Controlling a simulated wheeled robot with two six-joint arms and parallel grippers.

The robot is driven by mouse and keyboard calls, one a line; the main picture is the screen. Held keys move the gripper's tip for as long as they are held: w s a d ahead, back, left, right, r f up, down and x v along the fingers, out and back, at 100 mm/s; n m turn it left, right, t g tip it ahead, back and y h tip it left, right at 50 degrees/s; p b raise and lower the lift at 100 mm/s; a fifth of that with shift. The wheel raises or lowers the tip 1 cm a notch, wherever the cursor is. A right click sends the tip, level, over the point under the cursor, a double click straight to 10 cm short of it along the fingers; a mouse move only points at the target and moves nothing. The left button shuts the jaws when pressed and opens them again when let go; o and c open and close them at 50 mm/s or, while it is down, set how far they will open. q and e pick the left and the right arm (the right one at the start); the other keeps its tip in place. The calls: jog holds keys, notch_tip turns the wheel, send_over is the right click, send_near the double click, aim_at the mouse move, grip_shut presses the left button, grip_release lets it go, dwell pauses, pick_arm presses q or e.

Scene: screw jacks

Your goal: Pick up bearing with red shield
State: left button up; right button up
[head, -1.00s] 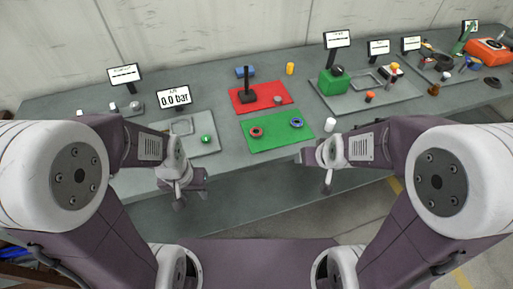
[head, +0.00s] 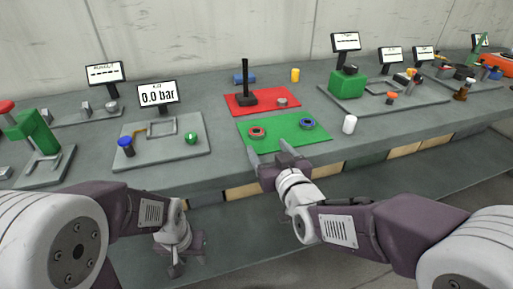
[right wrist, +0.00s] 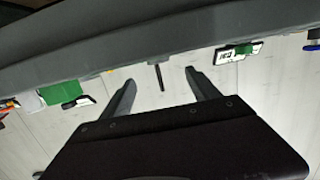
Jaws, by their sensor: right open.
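The bearing with the red shield (head: 257,132) lies on the left part of the green mat (head: 285,144). A bearing with a blue shield (head: 307,123) lies to its right on the same mat. My right gripper (head: 270,152) is open and empty at the mat's front edge, just in front of the red-shielded bearing and apart from it. In the right wrist view its two spread fingers (right wrist: 158,85) have nothing between them; neither bearing can be made out there. My left gripper (head: 182,265) hangs low in front of the bench; its jaw opening is unclear.
Behind the green mat, a red mat (head: 240,104) bears a black upright post (head: 246,80). A white cylinder (head: 349,124) stands right of the green mat. A grey tray (head: 165,153) with a green ball-like part is to the left. The bench front edge is below my right gripper.

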aim_at(258, 134)
jog(key=b+x, duration=0.1)
jog(key=x, duration=0.8)
jog(key=shift+w+d+f+b, duration=0.1)
jog(key=shift+f+b, duration=0.1)
jog(key=shift+b, duration=0.1)
jog(key=shift+r, duration=0.1)
jog(key=shift+c, duration=0.3)
grip_shut()
